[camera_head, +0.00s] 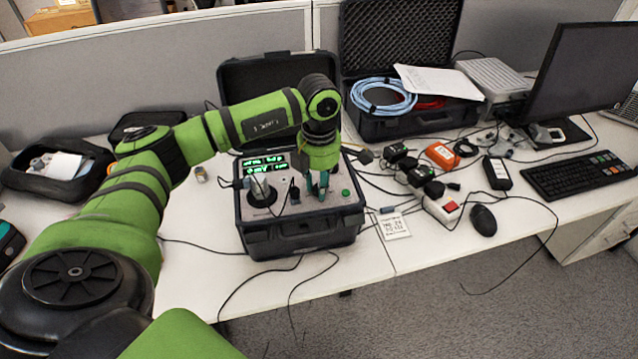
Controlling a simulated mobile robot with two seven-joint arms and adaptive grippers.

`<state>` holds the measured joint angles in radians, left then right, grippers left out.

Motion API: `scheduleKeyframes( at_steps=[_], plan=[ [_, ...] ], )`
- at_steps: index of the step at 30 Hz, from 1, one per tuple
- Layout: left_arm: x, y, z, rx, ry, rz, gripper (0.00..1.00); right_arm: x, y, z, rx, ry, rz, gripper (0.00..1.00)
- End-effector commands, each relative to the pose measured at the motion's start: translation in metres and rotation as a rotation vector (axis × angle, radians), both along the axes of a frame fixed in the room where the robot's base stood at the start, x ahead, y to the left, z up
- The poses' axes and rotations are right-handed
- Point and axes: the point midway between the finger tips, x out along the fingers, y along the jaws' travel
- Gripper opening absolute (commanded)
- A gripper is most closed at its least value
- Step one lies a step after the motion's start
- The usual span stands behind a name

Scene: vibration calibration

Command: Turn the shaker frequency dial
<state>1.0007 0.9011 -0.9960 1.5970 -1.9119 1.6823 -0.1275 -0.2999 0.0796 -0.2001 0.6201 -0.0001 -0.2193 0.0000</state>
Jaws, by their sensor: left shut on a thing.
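The shaker unit (291,228) is a dark open case on the desk with a grey top panel. Its lit display (262,165) shows green readouts at the panel's upper left. A round shaker mount (261,190) stands on the panel's left side. A green button (346,193) is at the right edge. My left gripper (318,190) points straight down over the panel's right half, its teal fingers closed at the frequency dial. The dial is small and mostly hidden by the fingers, so its setting cannot be read. My right gripper is out of view.
A second open case (415,122) with blue cable stands behind. Chargers, an orange device (441,155), a power strip (442,208) and a mouse (483,220) crowd the right. Loose cables hang over the front edge. A black pouch (60,170) lies at left.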

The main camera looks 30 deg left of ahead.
Motion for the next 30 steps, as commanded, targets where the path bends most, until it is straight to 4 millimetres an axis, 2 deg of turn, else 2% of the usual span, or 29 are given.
scheduleKeyframes(
  at_steps=[14,15,16,26,30],
  plan=[
    [0.0,0.0,0.0,-0.001,0.001,0.013,0.0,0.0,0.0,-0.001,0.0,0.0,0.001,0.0],
    [0.0,0.0,0.0,-0.001,0.001,0.013,0.44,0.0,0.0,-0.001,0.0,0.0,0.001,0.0],
    [0.0,0.0,0.0,-0.001,0.001,0.013,0.52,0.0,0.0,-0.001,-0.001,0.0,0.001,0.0],
    [0.0,0.0,0.001,0.0,0.0,0.012,0.52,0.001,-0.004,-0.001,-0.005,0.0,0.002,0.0],
    [0.001,0.0,0.013,-0.001,-0.003,0.013,0.52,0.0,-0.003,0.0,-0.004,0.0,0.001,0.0]
  ],
)
